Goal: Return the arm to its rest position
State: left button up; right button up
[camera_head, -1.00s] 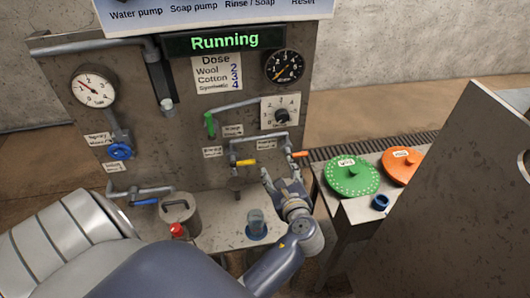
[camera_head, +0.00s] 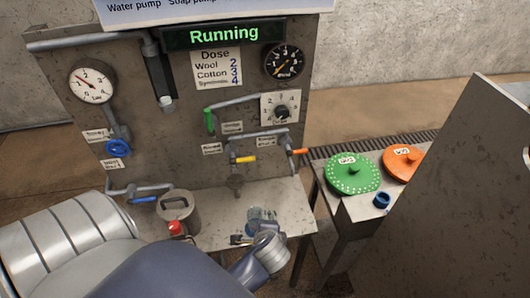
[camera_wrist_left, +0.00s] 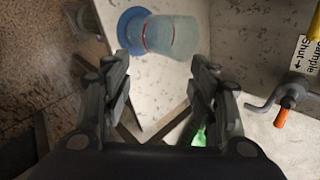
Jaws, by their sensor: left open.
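My left arm comes in from the lower left in the head view. Its gripper (camera_head: 243,240) is low over the front of the metal shelf, just in front of a clear cup (camera_head: 262,217). In the left wrist view the gripper (camera_wrist_left: 160,78) has its two fingers spread apart with nothing between them. The cup (camera_wrist_left: 172,36) with its blue base lies beyond the fingertips there, apart from them. My right gripper is not in view.
The panel reads "Running" and has a yellow-handled valve (camera_head: 246,159), an orange-handled valve (camera_head: 300,152) and dials. A metal pot (camera_head: 179,214) stands left on the shelf (camera_head: 215,236). Green (camera_head: 352,174) and orange (camera_head: 402,163) discs lie on a side table.

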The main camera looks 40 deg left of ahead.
pick_arm(q)
jog(key=shift+s+d+f+n, duration=0.2)
jog(key=shift+s+f+n, duration=0.1)
dwell(0.4)
jog(key=s+d+r+n+g+h, duration=0.1)
jog(key=s+d+r+n+h, duration=0.25)
jog(key=s, duration=0.25)
jog(key=s+d+r+n+g+h, duration=0.1)
jog(key=s+d+r+n+h, duration=0.1)
jog(key=s+d+r+n, duration=0.25)
jog(key=s+a+f+g+b, duration=0.1)
jog(key=s+f+g+b, duration=0.15)
jog(key=f, duration=2.65)
jog(key=s+a+f+b, duration=0.1)
jog(key=s+a+f, duration=0.2)
jog(key=s+f, duration=1.5)
